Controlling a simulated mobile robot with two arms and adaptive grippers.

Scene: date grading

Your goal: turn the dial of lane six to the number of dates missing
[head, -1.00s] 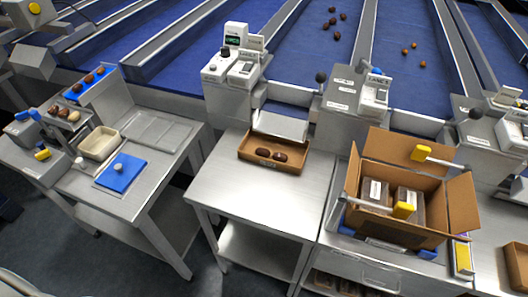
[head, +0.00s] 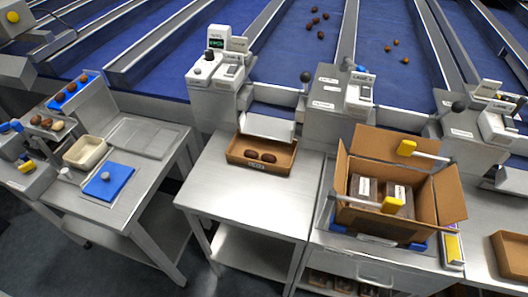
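The dial's setting is too small to read. Below the box, a brown tray (head: 238,159) sits on the table with a few dark dates (head: 260,157) in it and bare room beside them. Neither of my grippers is in view.
An open carton (head: 452,200) with dark packs stands on the right table, with yellow-ended levers around it. The left table holds a beige bin (head: 72,150) and a blue board (head: 108,182). Blue lanes (head: 290,50) run behind. The middle table's front is clear.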

